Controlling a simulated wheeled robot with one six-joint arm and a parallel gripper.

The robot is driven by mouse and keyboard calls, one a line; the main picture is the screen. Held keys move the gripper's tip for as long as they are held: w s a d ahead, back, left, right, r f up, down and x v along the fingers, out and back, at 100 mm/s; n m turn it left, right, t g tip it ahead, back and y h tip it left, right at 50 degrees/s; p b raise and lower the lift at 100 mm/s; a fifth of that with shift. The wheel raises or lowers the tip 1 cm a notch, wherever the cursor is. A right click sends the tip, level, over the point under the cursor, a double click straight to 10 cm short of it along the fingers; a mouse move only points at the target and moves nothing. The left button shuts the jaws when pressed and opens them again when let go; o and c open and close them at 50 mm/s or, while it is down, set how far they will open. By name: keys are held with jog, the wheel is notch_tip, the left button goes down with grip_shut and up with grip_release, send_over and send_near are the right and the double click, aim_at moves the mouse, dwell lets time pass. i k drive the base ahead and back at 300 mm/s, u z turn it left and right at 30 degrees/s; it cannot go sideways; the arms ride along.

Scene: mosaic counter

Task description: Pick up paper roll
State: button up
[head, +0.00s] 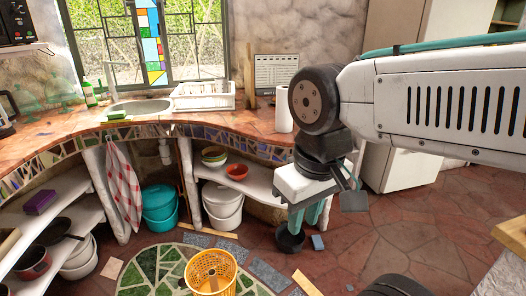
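The paper roll (284,109) is a white upright cylinder on the right end of the mosaic-edged counter, partly hidden behind my arm's dark joint. My gripper (307,220) has teal fingers and points down in front of the counter, to the right of and lower in the picture than the roll. Its fingers look spread with a gap between them, and I see nothing held. It is apart from the roll.
The counter (60,134) curves along the wall, with a sink (139,108) and a white dish rack (203,96). Open tiled floor lies right.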

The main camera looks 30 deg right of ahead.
aim_at(284, 119)
jog(key=z, duration=1.65)
jog(key=i, duration=0.1)
jog(key=u, duration=1)
jog(key=k, duration=0.6)
jog(key=u, duration=0.95)
jog(key=i, duration=1.2)
jog(key=z, duration=0.45)
